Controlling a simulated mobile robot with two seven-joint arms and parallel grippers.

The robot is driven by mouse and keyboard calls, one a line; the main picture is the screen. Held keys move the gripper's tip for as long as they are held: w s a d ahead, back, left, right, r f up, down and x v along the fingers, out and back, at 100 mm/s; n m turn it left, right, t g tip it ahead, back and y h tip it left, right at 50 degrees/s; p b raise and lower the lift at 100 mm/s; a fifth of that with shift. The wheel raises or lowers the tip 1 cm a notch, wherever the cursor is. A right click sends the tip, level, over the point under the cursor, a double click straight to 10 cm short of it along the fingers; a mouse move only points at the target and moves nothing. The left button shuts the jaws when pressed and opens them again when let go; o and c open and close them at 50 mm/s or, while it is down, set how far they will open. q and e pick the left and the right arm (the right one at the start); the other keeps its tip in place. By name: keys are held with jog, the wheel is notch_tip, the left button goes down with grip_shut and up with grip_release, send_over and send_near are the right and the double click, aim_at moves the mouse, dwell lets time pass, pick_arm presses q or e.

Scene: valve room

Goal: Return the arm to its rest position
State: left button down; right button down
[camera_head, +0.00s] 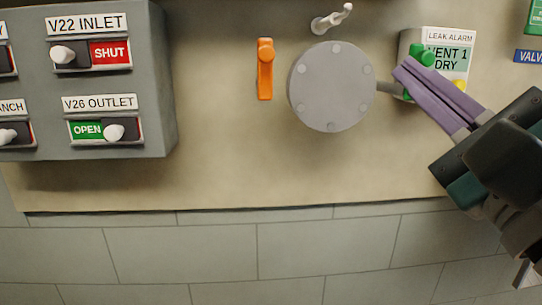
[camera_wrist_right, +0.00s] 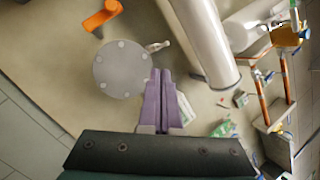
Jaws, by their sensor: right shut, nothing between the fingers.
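My right gripper (camera_head: 403,74) comes in from the right in the head view, its two purple fingers shut together with nothing between them. In the right wrist view the closed fingers (camera_wrist_right: 158,78) point up the picture, just right of the round grey flange (camera_wrist_right: 121,69). My left gripper is in neither view.
The flange (camera_head: 331,86) has an orange lever (camera_head: 265,70) to its left and a small pale handle (camera_head: 331,18) above. A grey switch panel (camera_head: 155,100) shows V22 INLET at SHUT and V26 OUTLET at OPEN. The wrist view shows a thick pale pipe (camera_wrist_right: 203,40). The lower wall is bare.

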jog(key=s+a+f+n+g+y+p, duration=0.1)
jog(key=s+a+f+n+g+p, duration=0.35)
jog(key=n, duration=0.45)
jog(key=s+a+f+n+g+y+p, duration=0.1)
jog(key=s+f+n+g+p, duration=0.3)
jog(key=n+g, duration=0.4)
jog(key=s+d+f+n+g+h+p, duration=0.25)
jog(key=s+d+n, duration=0.2)
jog(key=s, duration=0.25)
jog(key=s+d+f+n+g+h+p, duration=0.1)
jog(key=s+d+f+n+g+h, duration=0.2)
jog(key=s+d, duration=0.4)
notch_tip(320, 180, up, 38)
jog(key=s+a+h+p, duration=0.1)
jog(key=p, duration=3.6)
jog(key=shift+a+r+g, duration=0.15)
jog(key=shift+g, duration=0.25)
